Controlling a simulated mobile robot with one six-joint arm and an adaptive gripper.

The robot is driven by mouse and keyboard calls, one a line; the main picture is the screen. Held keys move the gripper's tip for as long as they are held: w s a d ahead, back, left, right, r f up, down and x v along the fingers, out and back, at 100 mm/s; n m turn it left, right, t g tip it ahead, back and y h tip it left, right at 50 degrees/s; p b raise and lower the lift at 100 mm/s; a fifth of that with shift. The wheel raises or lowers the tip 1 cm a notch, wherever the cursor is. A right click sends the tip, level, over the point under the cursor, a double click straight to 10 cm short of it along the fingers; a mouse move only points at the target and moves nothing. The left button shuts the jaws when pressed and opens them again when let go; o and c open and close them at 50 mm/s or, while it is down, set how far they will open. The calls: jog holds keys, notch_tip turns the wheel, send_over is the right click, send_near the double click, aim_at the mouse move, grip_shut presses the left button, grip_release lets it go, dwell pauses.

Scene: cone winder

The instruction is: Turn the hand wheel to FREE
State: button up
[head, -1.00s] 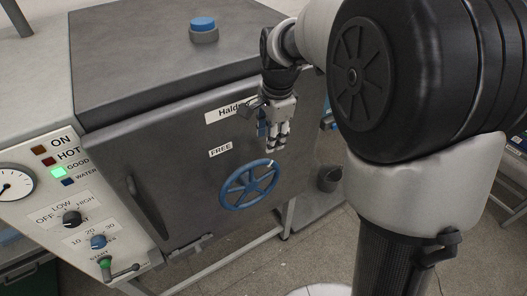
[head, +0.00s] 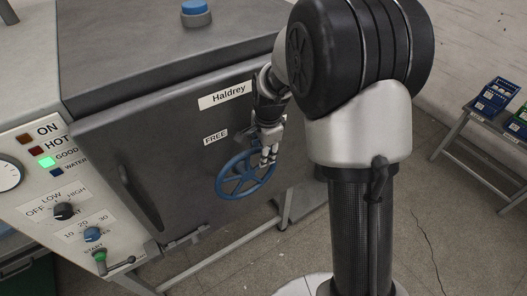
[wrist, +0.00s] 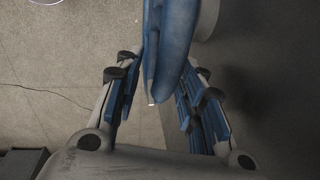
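The blue spoked hand wheel (head: 243,177) is on the front of the dark door, below the white FREE label (head: 215,137). My gripper (head: 268,157) is at the wheel's upper right rim and hides part of it. In the wrist view the blue rim (wrist: 176,42) comes down between my two fingers (wrist: 163,98), which have blue pads. The fingers stand apart on either side of the rim, with a gap visible at the left one. A small white mark shows at the lower tip of the blue part.
The grey door (head: 150,150) has a dark upright handle (head: 139,197) at left. A control panel (head: 75,240) with knobs and a lit green lamp is further left. A low bench (head: 480,125) with blue bins stands at far right.

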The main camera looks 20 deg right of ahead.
jog(key=shift+c, duration=0.5)
grip_shut()
